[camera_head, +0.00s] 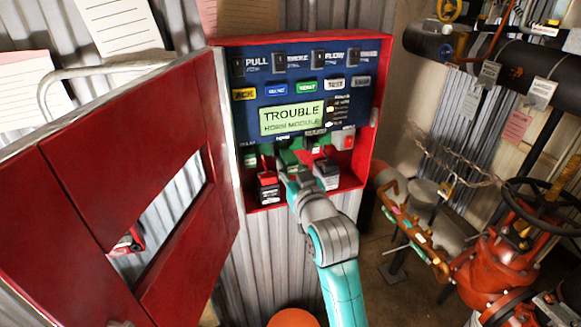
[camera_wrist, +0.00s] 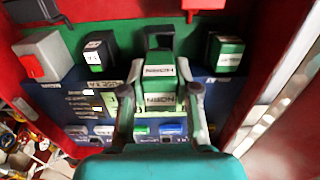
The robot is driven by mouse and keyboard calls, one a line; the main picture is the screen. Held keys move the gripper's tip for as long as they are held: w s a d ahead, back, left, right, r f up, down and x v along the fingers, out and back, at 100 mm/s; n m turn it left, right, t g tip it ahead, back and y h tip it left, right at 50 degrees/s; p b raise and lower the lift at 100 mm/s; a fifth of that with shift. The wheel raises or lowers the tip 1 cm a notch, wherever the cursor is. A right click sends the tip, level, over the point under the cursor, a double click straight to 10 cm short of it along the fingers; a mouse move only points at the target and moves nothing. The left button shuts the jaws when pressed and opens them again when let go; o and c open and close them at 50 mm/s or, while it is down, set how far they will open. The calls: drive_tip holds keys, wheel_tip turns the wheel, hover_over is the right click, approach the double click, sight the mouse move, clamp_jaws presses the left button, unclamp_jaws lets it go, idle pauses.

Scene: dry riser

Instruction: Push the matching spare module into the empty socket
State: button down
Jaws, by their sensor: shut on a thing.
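My gripper (camera_wrist: 158,102) is shut on a green and dark module (camera_wrist: 161,72) with white labels that seem to read HORN upside down. In the head view my gripper (camera_head: 296,165) reaches into the lower part of the red cabinet, in front of the module row. The held module lies between a black-and-green module (camera_wrist: 98,52) and a green-topped module (camera_wrist: 226,54) in the wrist view. The socket behind it is hidden, so I cannot tell how deep the module sits. The display (camera_head: 292,118) reads TROUBLE, HORN MODULE.
Two other modules, one dark with red (camera_head: 268,188) and one grey (camera_head: 327,175), stand on the cabinet's bottom ledge. The open red door (camera_head: 110,190) fills the left. Pipes and a red valve (camera_head: 510,245) stand at the right.

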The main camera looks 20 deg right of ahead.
sight(284, 156)
drive_tip(key=shift+w, duration=0.7)
drive_tip(key=shift+w, duration=1.8)
idle(0.9)
drive_tip(key=c, duration=0.8)
unclamp_jaws()
drive_tip(key=shift+o, duration=0.2)
drive_tip(key=s, duration=1.2)
